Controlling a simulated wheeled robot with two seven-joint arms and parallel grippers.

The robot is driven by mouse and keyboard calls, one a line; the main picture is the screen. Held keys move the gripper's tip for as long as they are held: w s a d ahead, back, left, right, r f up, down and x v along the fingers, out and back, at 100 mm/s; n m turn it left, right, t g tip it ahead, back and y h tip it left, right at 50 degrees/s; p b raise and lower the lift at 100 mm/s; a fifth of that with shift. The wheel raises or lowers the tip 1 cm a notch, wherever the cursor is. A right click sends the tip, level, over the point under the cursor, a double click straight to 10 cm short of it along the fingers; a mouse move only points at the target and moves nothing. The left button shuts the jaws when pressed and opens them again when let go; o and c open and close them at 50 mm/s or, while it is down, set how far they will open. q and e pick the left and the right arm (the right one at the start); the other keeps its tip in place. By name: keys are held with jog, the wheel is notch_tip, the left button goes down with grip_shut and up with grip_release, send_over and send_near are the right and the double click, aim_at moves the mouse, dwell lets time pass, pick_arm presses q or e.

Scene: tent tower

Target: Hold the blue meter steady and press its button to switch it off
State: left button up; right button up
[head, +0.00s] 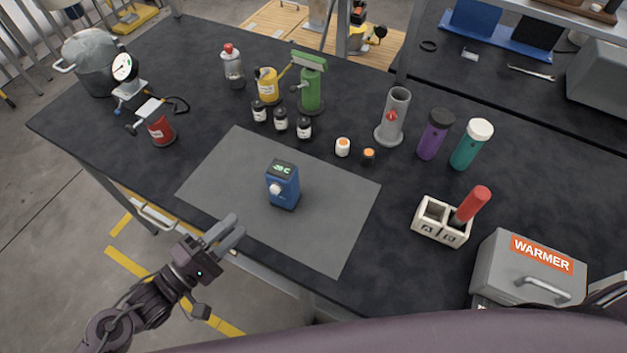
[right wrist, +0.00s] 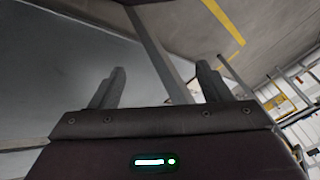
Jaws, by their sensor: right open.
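The blue meter (head: 284,187) stands upright on the grey mat (head: 225,180) in the head view. Its small display (head: 283,168) is lit with green characters. A round white button (head: 275,189) sits on its front. My left gripper (head: 233,230) is over the mat's near-left edge, in front and to the left of the meter and apart from it. Its two fingers show a gap with nothing between them. My right gripper (right wrist: 160,82) shows in the right wrist view with its fingers wide apart and empty. The meter is not in that view.
Small bottles and jars (head: 280,121) stand behind the mat. A white two-slot holder with a red-handled item (head: 473,205) and a grey warmer box (head: 525,268) are at the right. A red can (head: 160,130) stands at the left. The mat around the meter is clear.

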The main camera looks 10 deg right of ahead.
aim_at(294, 174)
jog(key=w+a+r+m+t+y, duration=0.3)
jog(key=a+r+y, duration=0.6)
jog(key=a+r, duration=0.85)
notch_tip(294, 174, up, 22)
jog(key=a+m+t+y, duration=0.2)
jog(key=y, duration=0.4)
jog(key=w+d+r+n+h, duration=0.1)
jog(key=w+d+r+n, duration=0.1)
jog(key=w+d+n, duration=0.3)
jog(key=w+d+r+n+h, duration=0.1)
jog(key=w+d+n, duration=0.3)
jog(key=w, duration=0.7)
jog(key=w+d+r+n+h, duration=0.2)
jog(key=w+d+r+n, duration=0.1)
jog(key=w+d+n, duration=0.2)
jog(key=shift+w+d+n, duration=0.2)
jog(key=shift+w+n, duration=0.1)
jog(key=shift+w, duration=0.4)
jog(key=shift+w+d+n, duration=0.15)
jog(key=shift+w+n, duration=0.15)
jog(key=shift+w, duration=0.4)
jog(key=shift+w+d, duration=0.1)
jog(key=shift+w, duration=0.2)
jog(key=shift+w+a+n, duration=0.2)
jog(key=shift+a+n, duration=0.1)
jog(key=x, duration=0.6)
jog(key=shift+w+a, duration=0.15)
jog(key=shift+a, duration=0.25)
